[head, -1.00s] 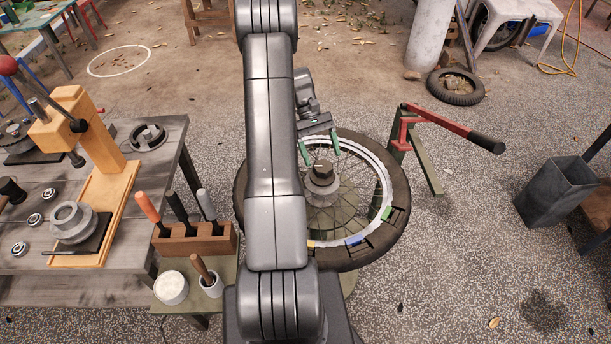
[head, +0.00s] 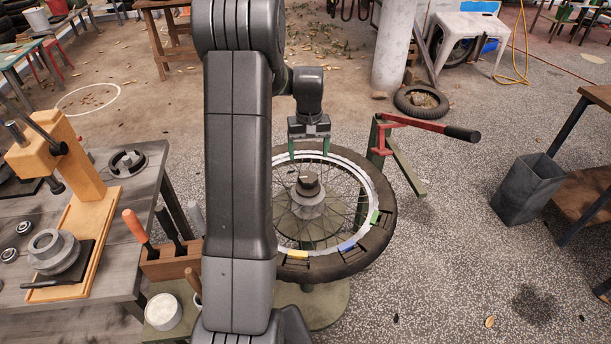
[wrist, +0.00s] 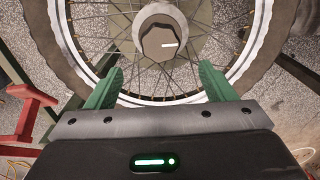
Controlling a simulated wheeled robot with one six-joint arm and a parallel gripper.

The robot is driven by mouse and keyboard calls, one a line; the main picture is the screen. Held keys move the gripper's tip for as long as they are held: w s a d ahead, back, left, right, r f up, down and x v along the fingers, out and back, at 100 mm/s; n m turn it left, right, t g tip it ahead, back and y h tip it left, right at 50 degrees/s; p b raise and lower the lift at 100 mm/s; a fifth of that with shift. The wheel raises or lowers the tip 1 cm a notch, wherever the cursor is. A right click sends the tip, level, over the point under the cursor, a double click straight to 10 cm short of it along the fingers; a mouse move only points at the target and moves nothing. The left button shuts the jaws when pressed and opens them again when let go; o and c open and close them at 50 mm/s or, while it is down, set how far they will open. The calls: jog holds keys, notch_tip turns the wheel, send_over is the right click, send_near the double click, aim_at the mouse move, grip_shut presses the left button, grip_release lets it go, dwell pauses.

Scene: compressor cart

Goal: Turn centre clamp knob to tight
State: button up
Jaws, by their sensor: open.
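The centre clamp knob (head: 308,184) is a dark, faceted knob with a white mark, on a grey hub in the middle of a spoked wheel (head: 376,236). In the wrist view the knob (wrist: 160,42) lies ahead of the fingertips, slightly left of centre, with its white mark pointing right. My gripper (head: 309,153) has green fingers spread apart with nothing between them. It is above the wheel's far side, behind the knob in the head view and apart from it. In the wrist view my gripper (wrist: 160,80) shows both fingers over the spokes and rim.
A red lever with a black handle (head: 462,133) stands on a green post right of the wheel. A wooden tool block (head: 172,262) and a white tub (head: 163,311) are at the left. A grey bin (head: 527,190) stands further right. Speckled floor lies between.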

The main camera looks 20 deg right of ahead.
aim_at(308, 176)
notch_tip(308, 176, down, 10)
jog(key=shift+r, duration=0.15)
jog(key=shift+c, duration=0.5)
jog(key=c, duration=0.9)
jog(key=shift+m, duration=0.8)
jog(key=o, duration=1)
notch_tip(308, 176, up, 14)
